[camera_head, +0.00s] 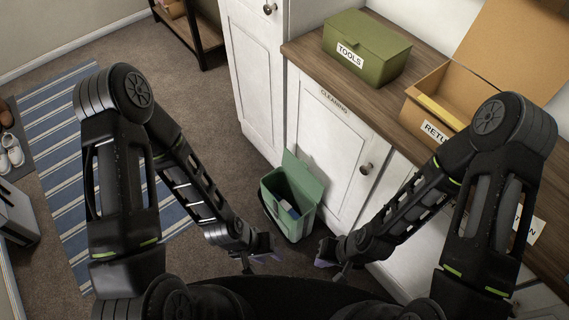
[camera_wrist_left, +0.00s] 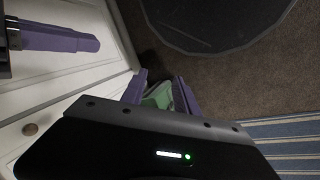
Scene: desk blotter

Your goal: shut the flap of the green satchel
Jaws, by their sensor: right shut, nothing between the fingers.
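The green satchel (camera_head: 271,206) stands on the floor against the white cabinet. Its flap (camera_head: 303,174) is raised at the back, so the top is open and pale and dark contents show inside. My left gripper (camera_head: 265,252) is low in front of the satchel, apart from it. In the left wrist view its purple fingers (camera_wrist_left: 162,92) are spread, with part of the green satchel (camera_wrist_left: 157,98) visible beyond them. My right gripper (camera_head: 325,256) is shut and empty, to the right of the satchel's front; its purple fingers also show in the left wrist view (camera_wrist_left: 60,38).
The white cabinet (camera_head: 327,155) with knobs stands directly behind and right of the satchel. Its wooden top holds a green TOOLS box (camera_head: 367,50) and an open cardboard box (camera_head: 420,112). A striped blue rug (camera_head: 62,165) lies left; carpet (camera_head: 225,150) between is clear.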

